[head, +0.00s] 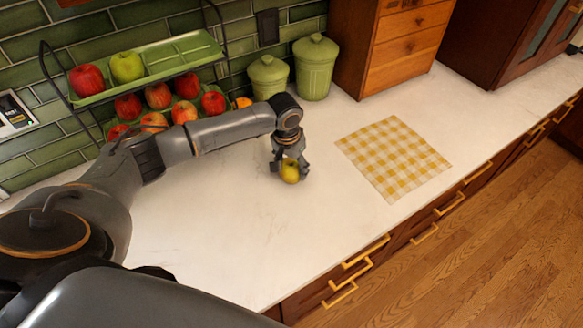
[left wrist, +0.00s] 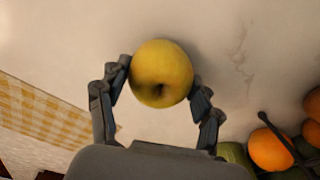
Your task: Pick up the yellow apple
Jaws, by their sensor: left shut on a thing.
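The yellow apple (head: 290,172) is on or just above the white counter, between the fingers of my left gripper (head: 289,168). In the left wrist view the yellow apple (left wrist: 161,73) sits between the two fingertips of my left gripper (left wrist: 160,83), which press on its sides. The gripper comes down on it from above and is shut on it. Whether the apple touches the counter is hard to tell. My right gripper is not in view.
A yellow checked cloth (head: 393,158) lies to the right on the counter (head: 230,225). A two-tier rack (head: 160,62) with red apples and a green apple stands behind my arm. Two green canisters (head: 315,68) stand at the back, beside a wooden drawer unit (head: 400,45).

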